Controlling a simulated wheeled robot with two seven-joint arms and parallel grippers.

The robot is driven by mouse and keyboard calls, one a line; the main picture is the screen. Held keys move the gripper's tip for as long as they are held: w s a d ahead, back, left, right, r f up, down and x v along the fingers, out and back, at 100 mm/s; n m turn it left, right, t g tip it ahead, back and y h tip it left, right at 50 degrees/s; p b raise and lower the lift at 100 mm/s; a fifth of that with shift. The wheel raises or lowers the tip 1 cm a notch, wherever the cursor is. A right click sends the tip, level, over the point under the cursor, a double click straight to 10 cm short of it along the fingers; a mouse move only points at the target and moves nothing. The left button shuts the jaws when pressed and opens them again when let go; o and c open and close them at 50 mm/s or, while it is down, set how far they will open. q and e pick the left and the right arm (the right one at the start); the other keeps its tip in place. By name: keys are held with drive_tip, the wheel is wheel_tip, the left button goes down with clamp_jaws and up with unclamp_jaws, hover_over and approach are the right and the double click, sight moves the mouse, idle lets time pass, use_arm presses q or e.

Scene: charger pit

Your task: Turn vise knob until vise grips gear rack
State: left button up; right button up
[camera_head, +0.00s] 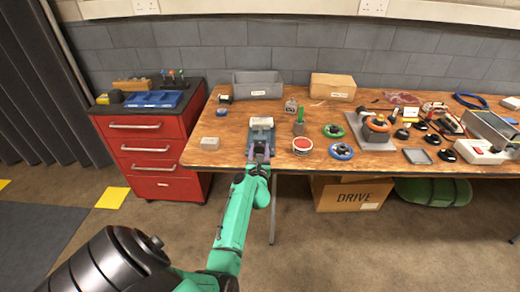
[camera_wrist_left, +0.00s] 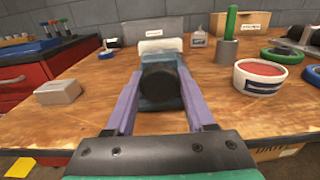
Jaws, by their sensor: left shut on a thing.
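The vise (camera_head: 261,136) is a blue-grey block near the front edge of the wooden bench, and it also shows in the left wrist view (camera_wrist_left: 160,102). Its dark round knob (camera_wrist_left: 158,82) faces me. A pale block (camera_head: 262,122) sits at the top of the vise; I cannot make out teeth on it, so I cannot tell whether it is the gear rack or how tightly it is held. My left gripper (camera_head: 260,154) reaches in from the front, its purple fingers on both sides of the knob, shut on it. My right gripper is out of view.
A light grey block (camera_head: 210,143) lies left of the vise. A red-topped tub (camera_head: 302,145) and a green-handled tool (camera_head: 300,120) stand right of it. A grey bin (camera_head: 257,84) is behind. A red drawer cabinet (camera_head: 150,150) stands left of the bench (camera_head: 225,155).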

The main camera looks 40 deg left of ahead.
use_arm(q)
clamp_jaws()
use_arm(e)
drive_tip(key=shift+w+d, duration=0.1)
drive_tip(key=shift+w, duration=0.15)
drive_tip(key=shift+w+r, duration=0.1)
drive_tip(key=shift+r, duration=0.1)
use_arm(q)
drive_tip(key=m+p, duration=0.2)
drive_tip(key=m, duration=0.2)
drive_tip(key=shift+r+m, duration=0.1)
drive_tip(key=shift+m, duration=0.3)
drive_tip(key=m+p, duration=0.1)
drive_tip(key=m, duration=0.3)
drive_tip(key=shift+a+m+p, duration=0.1)
drive_tip(key=shift+m+p, duration=0.2)
drive_tip(key=m+p, duration=0.1)
drive_tip(key=m, duration=0.3)
drive_tip(key=shift+m, duration=0.4)
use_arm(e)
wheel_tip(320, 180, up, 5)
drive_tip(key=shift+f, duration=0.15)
use_arm(q)
drive_tip(key=shift+a, duration=0.1)
